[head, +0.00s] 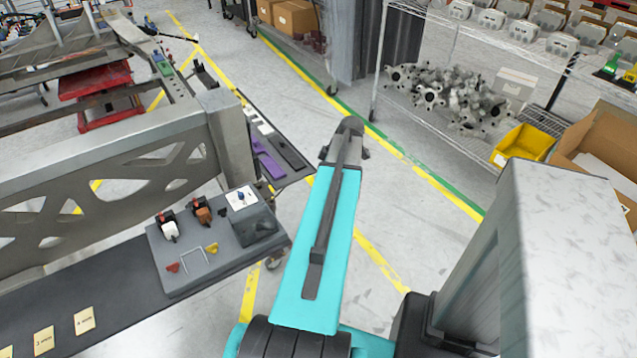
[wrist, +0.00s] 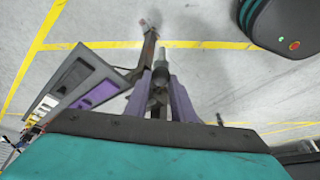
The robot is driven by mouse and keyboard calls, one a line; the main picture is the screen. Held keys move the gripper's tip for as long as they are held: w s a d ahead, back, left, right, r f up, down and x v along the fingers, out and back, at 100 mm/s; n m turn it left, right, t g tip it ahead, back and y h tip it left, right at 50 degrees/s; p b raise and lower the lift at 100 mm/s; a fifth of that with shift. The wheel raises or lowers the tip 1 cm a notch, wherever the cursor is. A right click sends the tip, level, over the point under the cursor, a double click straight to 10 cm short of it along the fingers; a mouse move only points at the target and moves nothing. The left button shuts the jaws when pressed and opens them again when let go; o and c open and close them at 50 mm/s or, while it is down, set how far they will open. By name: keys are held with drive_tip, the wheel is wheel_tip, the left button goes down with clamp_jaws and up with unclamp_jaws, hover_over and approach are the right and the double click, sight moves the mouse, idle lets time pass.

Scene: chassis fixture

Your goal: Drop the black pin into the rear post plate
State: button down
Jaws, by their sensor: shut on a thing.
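In the wrist view my gripper (wrist: 161,88) is shut, its two purple-grey fingers on either side of a dark, upright pin-like piece (wrist: 160,72) with a greyer tip. I take this piece to be the black pin; its lower part is hidden between the fingers. In the head view my teal arm reaches forward and hides the gripper and pin. A dark plate with purple and black patches (head: 277,153) lies beside the grey fixture post (head: 230,135). The plate also shows left of the fingers in the wrist view (wrist: 66,101). I cannot tell whether it is the rear post plate.
A grey tool board (head: 165,262) with coloured parts stands left of my arm. The perforated chassis rail (head: 90,150) runs along the left. A wire shelf with castings (head: 450,95) and a yellow bin (head: 524,147) is at the right. Open floor lies ahead.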

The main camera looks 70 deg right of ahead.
drive_tip(key=shift+r+p, duration=1.3)
drive_tip(key=shift+r, duration=1.45)
